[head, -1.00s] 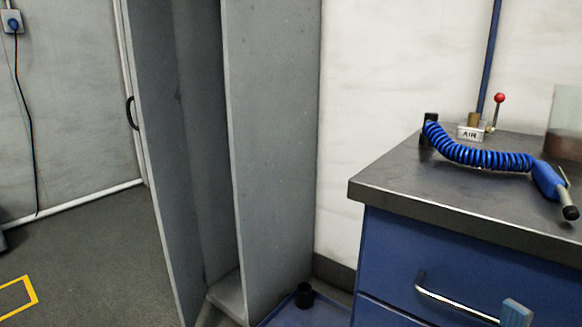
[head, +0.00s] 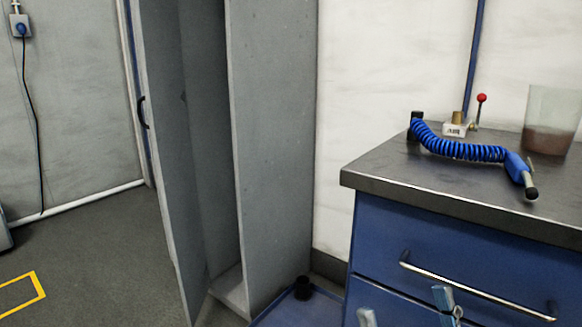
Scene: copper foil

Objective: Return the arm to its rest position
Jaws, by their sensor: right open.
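My right gripper (head: 406,310) shows at the bottom edge of the head view, in front of the blue drawer cabinet. Its two light blue fingertips are apart, with nothing seen between them. Its body and arm are mostly below the frame. It looks clear of the metal drawer handle (head: 470,288), though one fingertip overlaps the drawer front close below the handle in the picture. My left gripper is not in view.
The drawer cabinet (head: 420,232) has a dark worktop (head: 390,165) bearing a coiled blue air hose (head: 460,147), an air valve (head: 455,129) and a clear beaker (head: 550,120). A tall grey open cabinet (head: 275,130) stands left. Open floor (head: 100,240) lies further left.

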